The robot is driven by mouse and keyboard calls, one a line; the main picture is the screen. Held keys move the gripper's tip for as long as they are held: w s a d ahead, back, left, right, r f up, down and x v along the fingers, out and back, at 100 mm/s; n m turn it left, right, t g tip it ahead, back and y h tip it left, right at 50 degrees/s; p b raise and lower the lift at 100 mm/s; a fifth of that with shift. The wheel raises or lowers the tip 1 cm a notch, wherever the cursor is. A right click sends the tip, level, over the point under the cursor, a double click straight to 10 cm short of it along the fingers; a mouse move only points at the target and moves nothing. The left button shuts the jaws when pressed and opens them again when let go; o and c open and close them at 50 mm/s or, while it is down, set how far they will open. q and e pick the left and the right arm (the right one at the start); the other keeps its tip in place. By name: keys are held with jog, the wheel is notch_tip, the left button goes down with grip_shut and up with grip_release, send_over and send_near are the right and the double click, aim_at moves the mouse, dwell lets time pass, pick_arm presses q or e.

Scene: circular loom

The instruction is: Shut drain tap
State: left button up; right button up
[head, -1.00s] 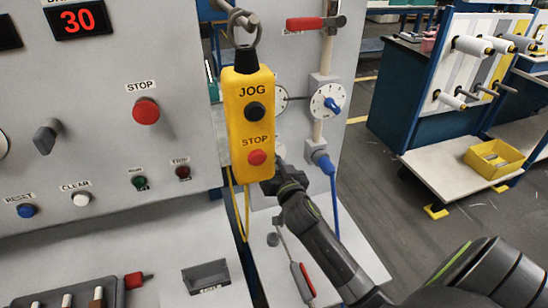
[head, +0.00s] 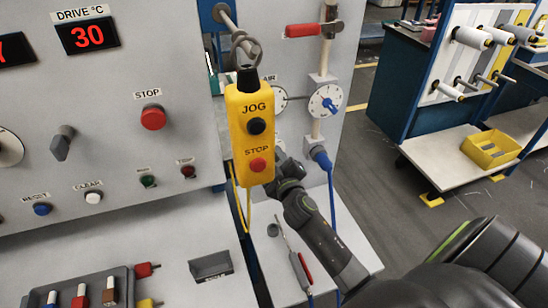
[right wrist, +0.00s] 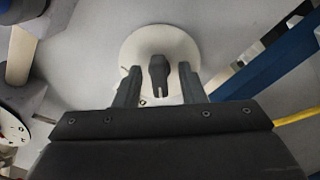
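In the right wrist view a dark lever-like knob (right wrist: 159,72) stands on a pale round disc (right wrist: 146,45). No label shows there, so I cannot tell for sure that it is the drain tap. My right gripper (right wrist: 160,84) is open, with one finger on each side of the knob and a visible gap to it on both sides. In the head view my right gripper's wrist (head: 287,172) is beside the lower part of the yellow jog pendant (head: 251,142), which hides the fingertips and the knob. My left gripper is not in view.
A red-handled tool (head: 301,272) lies on the ledge below.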

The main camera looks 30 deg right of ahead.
jog(key=v, duration=0.7)
dwell(0.8)
